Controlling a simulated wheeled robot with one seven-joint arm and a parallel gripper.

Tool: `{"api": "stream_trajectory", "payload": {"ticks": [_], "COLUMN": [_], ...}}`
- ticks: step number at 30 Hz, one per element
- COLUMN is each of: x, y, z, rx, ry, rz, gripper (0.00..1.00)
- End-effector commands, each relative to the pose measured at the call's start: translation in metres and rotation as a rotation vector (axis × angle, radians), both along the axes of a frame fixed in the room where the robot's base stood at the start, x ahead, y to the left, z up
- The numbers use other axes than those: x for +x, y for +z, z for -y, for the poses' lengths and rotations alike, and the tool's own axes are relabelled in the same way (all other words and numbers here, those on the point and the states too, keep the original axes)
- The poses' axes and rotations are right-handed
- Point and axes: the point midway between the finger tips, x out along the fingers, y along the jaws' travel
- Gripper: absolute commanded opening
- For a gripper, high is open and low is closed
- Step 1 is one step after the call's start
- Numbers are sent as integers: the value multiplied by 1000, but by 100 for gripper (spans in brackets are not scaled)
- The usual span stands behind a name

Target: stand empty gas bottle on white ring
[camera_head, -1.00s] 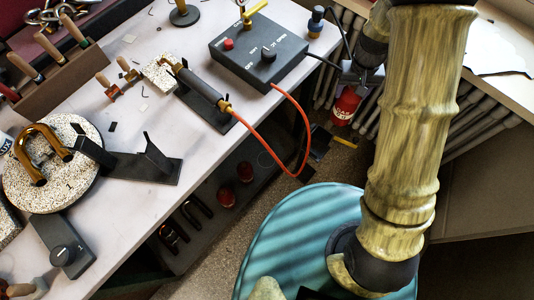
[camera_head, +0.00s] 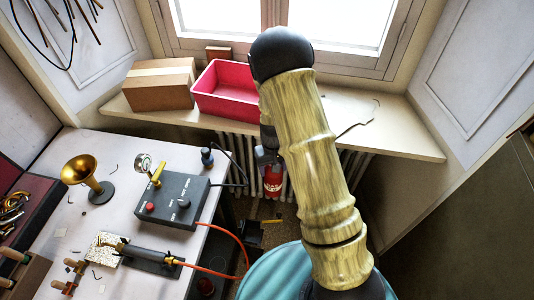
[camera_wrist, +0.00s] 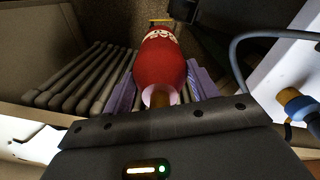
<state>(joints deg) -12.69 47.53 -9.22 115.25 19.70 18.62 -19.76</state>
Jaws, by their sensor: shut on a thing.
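The red gas bottle (camera_head: 273,181), with white lettering, is in front of the radiator beside the bench's right end in the head view. My gripper (camera_head: 268,158) is at its top, partly hidden by my arm. In the wrist view the red bottle (camera_wrist: 160,62) lies between the two purple fingers of my gripper (camera_wrist: 163,90), which is shut on it near its pale neck. The bottle looks about upright and above the floor. I cannot make out the white ring in either view.
A ribbed radiator (camera_head: 352,168) stands below the windowsill (camera_head: 400,135). The sill holds a pink bin (camera_head: 225,110) and a cardboard box (camera_head: 158,88). The bench (camera_head: 120,150) bears a dark control box (camera_head: 172,200), a brass horn bell (camera_head: 82,172) and a small blue-topped bottle (camera_head: 207,157).

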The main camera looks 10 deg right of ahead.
Motion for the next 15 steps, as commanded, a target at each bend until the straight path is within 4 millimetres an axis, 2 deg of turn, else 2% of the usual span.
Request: {"api": "stream_trajectory", "payload": {"ticks": [1, 15], "x": [0, -4], "y": [18, 76], "z": [4, 33], "rx": [1, 8], "ry": [-12, -102], "rz": [0, -1], "gripper": [3, 3]}}
